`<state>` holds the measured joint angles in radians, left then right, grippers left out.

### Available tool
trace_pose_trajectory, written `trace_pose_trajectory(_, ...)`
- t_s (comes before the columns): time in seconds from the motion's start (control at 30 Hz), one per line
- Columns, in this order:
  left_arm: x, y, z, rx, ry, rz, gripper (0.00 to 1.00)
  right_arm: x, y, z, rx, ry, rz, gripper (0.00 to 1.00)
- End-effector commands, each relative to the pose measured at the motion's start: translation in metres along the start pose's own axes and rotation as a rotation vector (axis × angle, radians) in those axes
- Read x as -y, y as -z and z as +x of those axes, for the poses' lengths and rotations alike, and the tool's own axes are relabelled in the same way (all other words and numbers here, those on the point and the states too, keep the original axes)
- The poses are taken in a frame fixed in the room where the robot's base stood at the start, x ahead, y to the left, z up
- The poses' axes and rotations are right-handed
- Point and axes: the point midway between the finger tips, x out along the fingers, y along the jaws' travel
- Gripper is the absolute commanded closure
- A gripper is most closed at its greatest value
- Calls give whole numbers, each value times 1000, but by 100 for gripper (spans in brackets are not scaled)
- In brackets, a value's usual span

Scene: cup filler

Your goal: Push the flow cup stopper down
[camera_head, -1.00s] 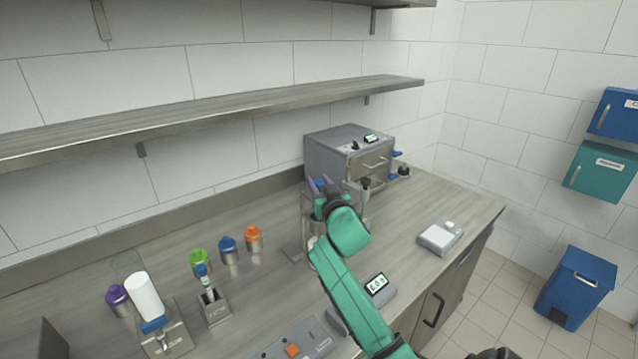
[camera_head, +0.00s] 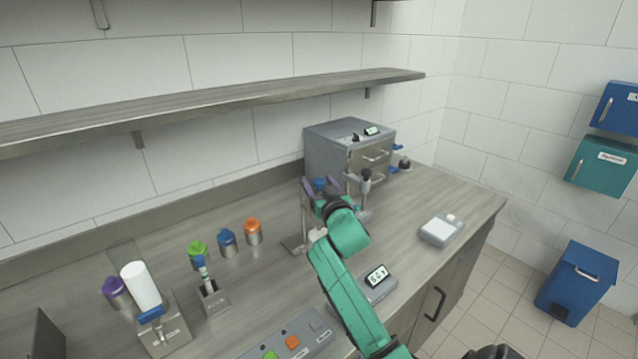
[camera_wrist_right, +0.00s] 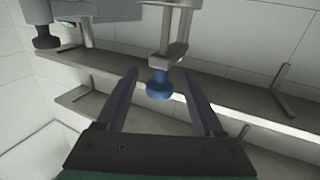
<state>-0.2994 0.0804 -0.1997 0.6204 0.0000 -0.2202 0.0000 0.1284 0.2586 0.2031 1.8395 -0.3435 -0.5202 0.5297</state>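The stopper appears as a blue knob (camera_head: 319,184) at the top of a metal stand (camera_head: 304,222) on the counter. In the right wrist view, the blue knob (camera_wrist_right: 160,86) sits on a grey rod, between my fingertips. My right gripper (camera_head: 321,188) has purple fingers around the knob. In the right wrist view, my right gripper (camera_wrist_right: 160,78) is open, with a gap on each side of the knob. The cup part of the stand is mostly hidden behind my right arm. My left gripper is not in view.
A grey oven-like box (camera_head: 340,150) stands behind the stand. A scale (camera_head: 441,230) lies to the right, and a device with a display (camera_head: 378,285) is near my right arm. Coloured-lid jars (camera_head: 227,242) and a white cylinder (camera_head: 141,285) stand left. A shelf (camera_head: 210,108) runs above.

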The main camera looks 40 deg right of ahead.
Motion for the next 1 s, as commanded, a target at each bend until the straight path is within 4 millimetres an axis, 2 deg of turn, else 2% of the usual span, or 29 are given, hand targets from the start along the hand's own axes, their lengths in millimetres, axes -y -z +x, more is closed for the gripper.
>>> trace_pose_trajectory(0.2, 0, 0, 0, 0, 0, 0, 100, 0, 1, -2, -3, 0, 0, 31)
trace_pose_trajectory(0.33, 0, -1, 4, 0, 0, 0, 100, 0, -1, -14, -3, 0, -1, 31)
trace_pose_trajectory(0.47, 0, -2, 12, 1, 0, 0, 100, 0, -3, -41, -2, 1, 1, 31)
trace_pose_trajectory(0.7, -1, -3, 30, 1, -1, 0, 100, 0, -5, -109, 0, 1, 1, 31)
trace_pose_trajectory(0.8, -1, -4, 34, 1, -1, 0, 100, 0, -4, -131, 1, 0, 0, 31)
trace_pose_trajectory(0.9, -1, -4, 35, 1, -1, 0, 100, 0, -2, -142, 0, 0, 1, 31)
trace_pose_trajectory(1.0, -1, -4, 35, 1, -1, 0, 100, 0, 0, -146, -1, 0, 0, 31)
